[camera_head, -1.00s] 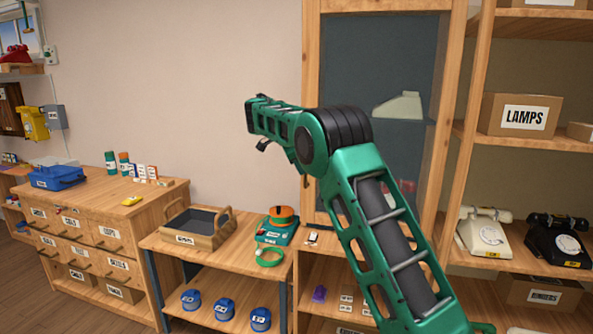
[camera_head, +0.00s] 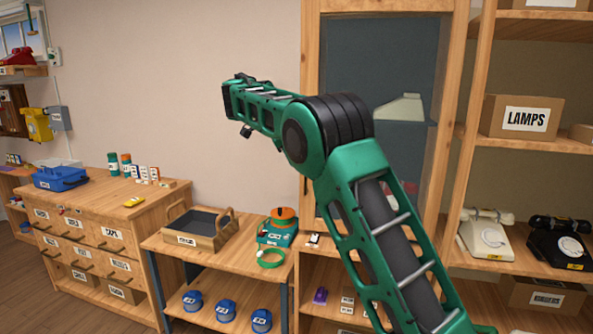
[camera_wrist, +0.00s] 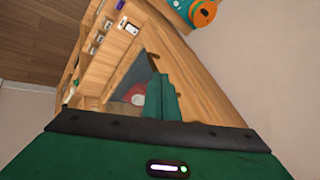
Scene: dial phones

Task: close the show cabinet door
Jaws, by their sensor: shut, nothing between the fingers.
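The show cabinet (camera_head: 453,60) has a pale wood frame and a door with a dark glass pane (camera_head: 380,60). A pale shape shows behind the glass, and my arm hides the door's lower middle. How far the door stands open is unclear. My arm reaches up across the cabinet, and its end points left, in front of the bare wall. In the wrist view my green gripper (camera_wrist: 160,84) looks shut and empty, in front of slanted wooden framing (camera_wrist: 205,85) and a dark glassy area. I see no contact with the door.
A bench (camera_head: 160,247) left of the cabinet holds a wooden tray (camera_head: 225,232), a teal-and-orange device (camera_head: 277,228) and a green ring (camera_head: 271,258). Open shelves on the right hold a white phone (camera_head: 487,236), a black phone (camera_head: 558,245) and a LAMPS box (camera_head: 522,118).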

